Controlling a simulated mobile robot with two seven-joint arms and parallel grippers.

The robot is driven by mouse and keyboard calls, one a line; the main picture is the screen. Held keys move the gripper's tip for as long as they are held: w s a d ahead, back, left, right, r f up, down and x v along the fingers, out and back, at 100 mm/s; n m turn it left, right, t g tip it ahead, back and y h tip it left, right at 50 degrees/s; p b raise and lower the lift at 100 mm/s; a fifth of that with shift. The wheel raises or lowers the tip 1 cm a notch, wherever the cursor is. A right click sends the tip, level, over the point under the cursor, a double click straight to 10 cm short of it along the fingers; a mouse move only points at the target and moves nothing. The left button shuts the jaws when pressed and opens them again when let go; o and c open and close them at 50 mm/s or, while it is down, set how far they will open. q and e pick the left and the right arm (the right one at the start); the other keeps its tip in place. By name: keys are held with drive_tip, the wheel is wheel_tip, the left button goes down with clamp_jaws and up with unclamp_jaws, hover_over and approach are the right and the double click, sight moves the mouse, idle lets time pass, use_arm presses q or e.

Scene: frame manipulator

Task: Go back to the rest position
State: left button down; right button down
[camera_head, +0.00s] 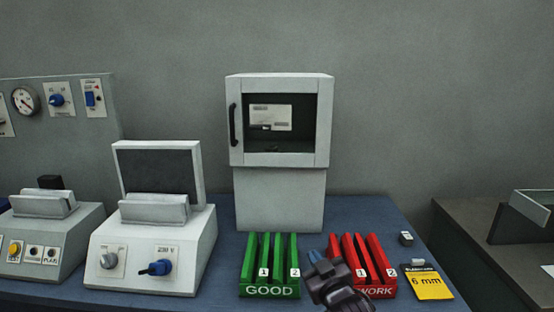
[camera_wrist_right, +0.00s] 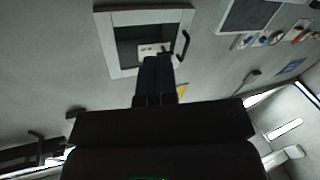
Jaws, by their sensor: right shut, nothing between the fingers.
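My left gripper is not in the head view.
A white cabinet (camera_head: 278,195) with a windowed door stands behind the racks. Machines (camera_head: 155,245) with knobs stand at left on the blue table (camera_head: 372,212). A dark counter (camera_head: 470,225) is far right.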

drive_tip(key=s+d+f+m+g+h, duration=0.2)
drive_tip(key=s+d+f, duration=0.4)
drive_tip(key=s, duration=0.4)
drive_tip(key=s+d+f+m+g+h, duration=0.1)
drive_tip(key=s+d+f+m, duration=0.1)
drive_tip(key=s+d+f, duration=0.4)
drive_tip(key=s+d+f+m+g+h, duration=0.1)
drive_tip(key=s+d+f+g+h, duration=0.1)
drive_tip(key=s+d+f, duration=0.4)
drive_tip(key=s+f, duration=0.5)
drive_tip(key=s, duration=0.3)
drive_tip(key=shift+s+d+f+m+g+h, duration=0.25)
drive_tip(key=shift+s+d+m+g+h, duration=0.05)
drive_tip(key=shift+s+d+m, duration=0.1)
drive_tip(key=shift+w+a, duration=0.1)
drive_tip(key=shift+w, duration=0.05)
